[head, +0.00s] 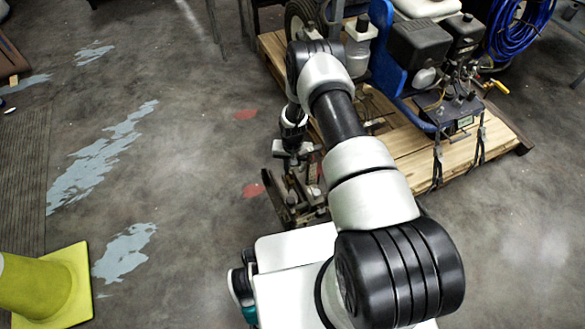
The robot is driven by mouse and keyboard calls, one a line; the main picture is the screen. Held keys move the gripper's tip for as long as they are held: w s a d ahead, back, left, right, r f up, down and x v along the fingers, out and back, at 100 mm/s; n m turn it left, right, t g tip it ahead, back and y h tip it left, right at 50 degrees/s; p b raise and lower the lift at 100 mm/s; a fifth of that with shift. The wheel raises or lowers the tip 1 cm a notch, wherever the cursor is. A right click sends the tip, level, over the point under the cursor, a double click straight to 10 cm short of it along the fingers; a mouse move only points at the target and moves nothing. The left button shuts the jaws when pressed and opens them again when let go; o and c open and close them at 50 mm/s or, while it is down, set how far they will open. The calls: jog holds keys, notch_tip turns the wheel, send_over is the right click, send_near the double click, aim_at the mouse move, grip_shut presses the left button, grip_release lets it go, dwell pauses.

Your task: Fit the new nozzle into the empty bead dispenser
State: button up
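The line striper (381,62), with a blue frame and black engine parts, stands on a wooden pallet (408,160) at the upper right. My arm reaches over the pallet's left side, and its wrist points down. My gripper (293,158) is small and dark beside the pallet's left edge. Its fingers blend with dark metal parts (297,202) just below it, so I cannot tell whether it is open or holds something. I cannot make out the new nozzle or tell which part is the empty bead dispenser. My arm hides part of the striper.
A coiled blue hose (520,30) lies at the upper right. Black straps (437,165) hang over the pallet's front. The grey floor at left, with pale blue paint patches (95,160), is mostly clear.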

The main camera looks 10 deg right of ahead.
jog(key=shift+f, duration=0.25)
jog(key=shift+f, duration=0.3)
jog(key=shift+f, duration=0.3)
jog(key=o, duration=1.4)
jog(key=shift+r+p, duration=2.05)
jog(key=shift+r, duration=1.5)
